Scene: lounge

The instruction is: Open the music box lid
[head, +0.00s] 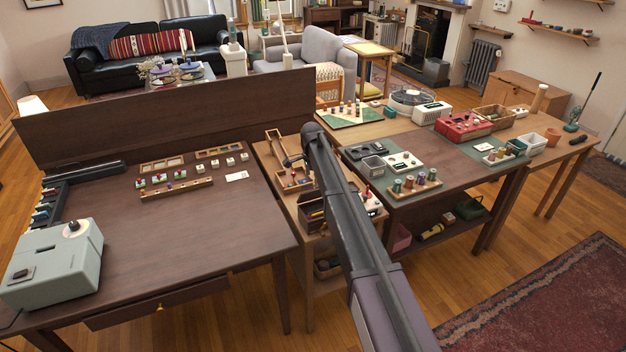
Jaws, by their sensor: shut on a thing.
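A small light-brown wooden box (293,186), which looks like the music box, sits on the narrow wooden table between the two dark tables. A slim wooden piece (273,144), apparently its lid, stands up at a slant at its back left. My gripper (288,162) reaches down over the box at the slanted piece and is shut on what appears to be the lid. The fingertips are small and dark, so the exact grip is unclear. My arm covers the box's right side.
A dark open box (312,214) stands just in front, partly behind my arm. The left dark table (190,235) has a tall back panel (180,115) and a grey-green machine (52,264). The right table holds trays, spools and a red case (463,127).

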